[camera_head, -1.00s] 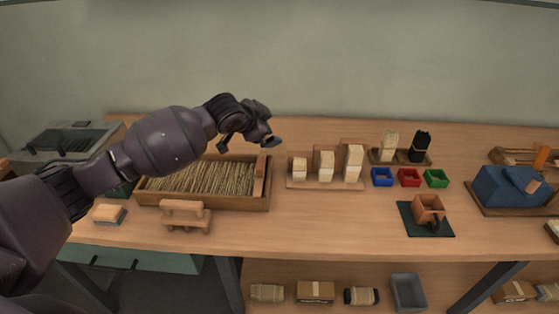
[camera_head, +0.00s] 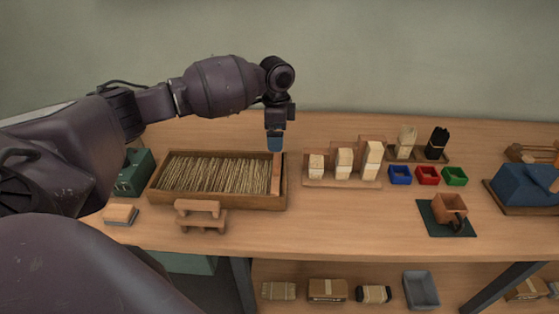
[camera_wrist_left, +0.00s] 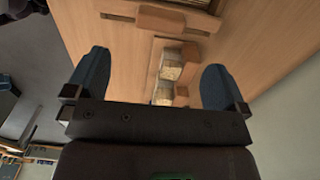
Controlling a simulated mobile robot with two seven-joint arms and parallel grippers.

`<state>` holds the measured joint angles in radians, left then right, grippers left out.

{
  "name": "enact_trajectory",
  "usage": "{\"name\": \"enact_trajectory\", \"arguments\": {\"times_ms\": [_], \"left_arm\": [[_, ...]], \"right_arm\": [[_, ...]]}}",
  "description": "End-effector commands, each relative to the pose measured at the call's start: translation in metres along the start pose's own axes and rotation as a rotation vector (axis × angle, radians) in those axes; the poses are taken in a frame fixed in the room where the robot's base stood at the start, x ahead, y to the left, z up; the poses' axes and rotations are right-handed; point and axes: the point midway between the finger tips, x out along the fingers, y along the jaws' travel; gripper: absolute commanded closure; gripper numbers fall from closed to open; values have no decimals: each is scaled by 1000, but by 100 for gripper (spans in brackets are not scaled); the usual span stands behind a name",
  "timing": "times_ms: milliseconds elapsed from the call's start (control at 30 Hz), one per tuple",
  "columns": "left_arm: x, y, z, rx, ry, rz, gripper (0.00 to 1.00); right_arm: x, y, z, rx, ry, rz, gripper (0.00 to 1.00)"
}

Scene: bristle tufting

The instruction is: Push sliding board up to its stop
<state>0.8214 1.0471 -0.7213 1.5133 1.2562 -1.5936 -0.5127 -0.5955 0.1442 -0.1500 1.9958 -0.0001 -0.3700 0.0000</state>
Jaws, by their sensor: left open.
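The sliding board (camera_head: 277,174) is a light wooden piece standing across the right end of a wooden tray (camera_head: 240,201). The tray is full of straw-coloured bristles (camera_head: 215,175). My left gripper (camera_head: 275,145) points down above the board and the tray's right back corner, its blue fingertips apart from the wood as far as I can tell. In the left wrist view the two blue fingers (camera_wrist_left: 155,80) are spread wide with nothing gripped. Part of the tray's bristles (camera_wrist_left: 203,3) shows at the top there. My right gripper is not in view.
A wooden rack with several pale bundles (camera_head: 343,163) stands right of the tray. A wooden handled block (camera_head: 201,216) sits before it, with a small brush-like block (camera_head: 121,214) to the left. Blue, red (camera_head: 427,175) and green bins lie further right.

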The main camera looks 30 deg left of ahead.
Motion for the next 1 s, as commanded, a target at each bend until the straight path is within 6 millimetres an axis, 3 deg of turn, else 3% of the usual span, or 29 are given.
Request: {"name": "enact_trajectory", "arguments": {"times_ms": [500, 700, 1000], "left_arm": [[84, 0, 0, -3, -2, 2, 0], [100, 0, 0, -1, -1, 0, 0], [102, 0, 0, -2, 0, -1, 0]], "right_arm": [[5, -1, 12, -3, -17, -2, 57], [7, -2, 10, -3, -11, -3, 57], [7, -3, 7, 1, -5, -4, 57]]}}
